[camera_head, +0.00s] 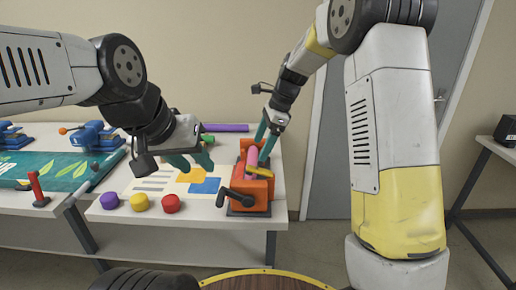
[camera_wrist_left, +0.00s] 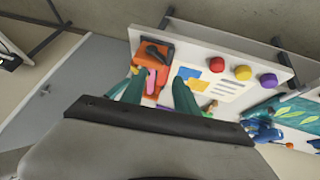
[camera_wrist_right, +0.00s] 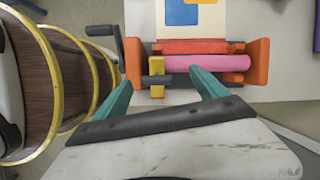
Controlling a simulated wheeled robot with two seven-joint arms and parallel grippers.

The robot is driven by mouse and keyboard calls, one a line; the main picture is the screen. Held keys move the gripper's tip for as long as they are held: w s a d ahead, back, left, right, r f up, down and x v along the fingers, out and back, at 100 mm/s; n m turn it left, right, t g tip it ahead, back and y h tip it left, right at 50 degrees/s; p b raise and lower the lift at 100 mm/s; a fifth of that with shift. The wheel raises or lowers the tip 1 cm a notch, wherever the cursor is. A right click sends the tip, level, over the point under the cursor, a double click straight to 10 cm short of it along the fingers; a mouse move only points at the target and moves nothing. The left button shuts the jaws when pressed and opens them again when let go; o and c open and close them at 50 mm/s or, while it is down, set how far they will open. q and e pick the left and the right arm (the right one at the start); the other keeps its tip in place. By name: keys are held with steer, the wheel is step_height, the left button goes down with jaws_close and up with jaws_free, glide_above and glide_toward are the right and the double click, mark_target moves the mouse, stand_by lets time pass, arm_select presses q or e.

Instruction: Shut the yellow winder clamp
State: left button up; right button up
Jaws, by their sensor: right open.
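The orange winder (camera_head: 250,190) stands at the right end of the white table, with a pink roll (camera_wrist_right: 205,63) across it and a black crank at its front. The yellow clamp (camera_wrist_right: 157,80) is a short bar on the winder beside the left end of the roll; it also shows in the head view (camera_head: 260,171). I cannot tell how far it is swung. My right gripper (camera_wrist_right: 162,90) is open and empty above the winder, with the yellow clamp between its fingers in the right wrist view. My left gripper (camera_head: 191,161) is open and empty above the table, left of the winder.
Purple, yellow and red knobs (camera_head: 140,202) line the table's front edge. A printed sheet (camera_head: 165,181) lies left of the winder, and a purple roll (camera_head: 226,127) lies behind. A green leaf-patterned mat (camera_head: 60,168) and blue clamps (camera_head: 95,136) are further left.

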steer(key=shift+r, duration=0.2)
